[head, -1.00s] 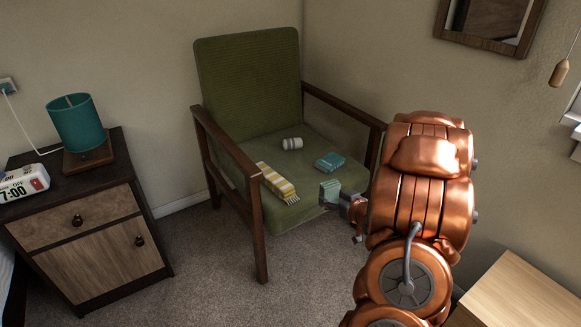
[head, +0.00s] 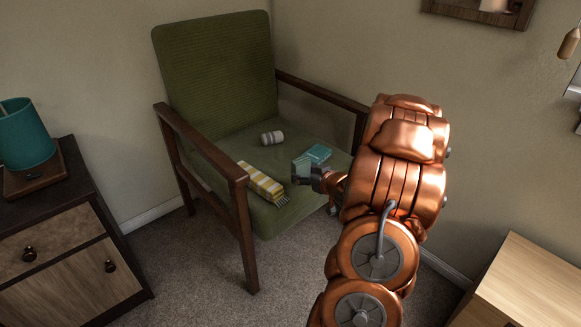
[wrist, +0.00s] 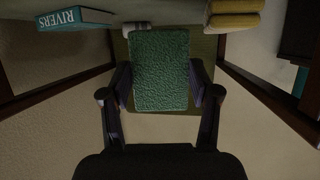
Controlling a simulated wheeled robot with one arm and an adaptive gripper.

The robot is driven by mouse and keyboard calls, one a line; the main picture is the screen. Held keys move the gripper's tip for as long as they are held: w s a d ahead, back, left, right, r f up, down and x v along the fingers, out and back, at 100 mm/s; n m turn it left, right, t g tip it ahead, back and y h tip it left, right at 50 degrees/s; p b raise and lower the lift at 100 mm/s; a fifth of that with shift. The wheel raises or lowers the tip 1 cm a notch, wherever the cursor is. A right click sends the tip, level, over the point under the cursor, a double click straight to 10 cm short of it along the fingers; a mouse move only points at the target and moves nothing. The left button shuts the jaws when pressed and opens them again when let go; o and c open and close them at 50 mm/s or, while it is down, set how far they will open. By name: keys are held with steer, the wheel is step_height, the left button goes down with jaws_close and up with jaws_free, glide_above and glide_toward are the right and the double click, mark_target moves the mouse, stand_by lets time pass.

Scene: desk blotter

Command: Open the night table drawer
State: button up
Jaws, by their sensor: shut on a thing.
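The night table (head: 75,280) stands at the lower left in the head view, partly cut off by the frame. Its drawer (head: 60,236) has a dark round knob (head: 29,254) and looks closed. My gripper (head: 303,174) is over the front of the green chair's seat, well to the right of the night table. It is shut on a green textured block (wrist: 161,70), which sits between the two fingers in the wrist view. The block (head: 297,182) is small in the head view, beside the striped cloth.
A teal lamp (head: 22,135) stands on the night table. A wooden surface (head: 530,285) is at lower right.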

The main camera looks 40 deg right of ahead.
steer(key=w+d, duration=0.1)
steer(key=w, duration=0.2)
steer(key=w+d+b, duration=0.1)
steer(key=w, duration=0.2)
steer(key=w+d+f+b, duration=0.1)
steer(key=w+d, duration=0.1)
steer(key=w, duration=0.1)
steer(key=shift+w, duration=0.3)
steer(key=shift+f+b, duration=1.25)
steer(key=shift+f, duration=0.6)
steer(key=shift+r, duration=0.15)
steer(key=o, duration=1.1)
steer(key=p+v, duration=0.4)
steer(key=v, duration=0.8)
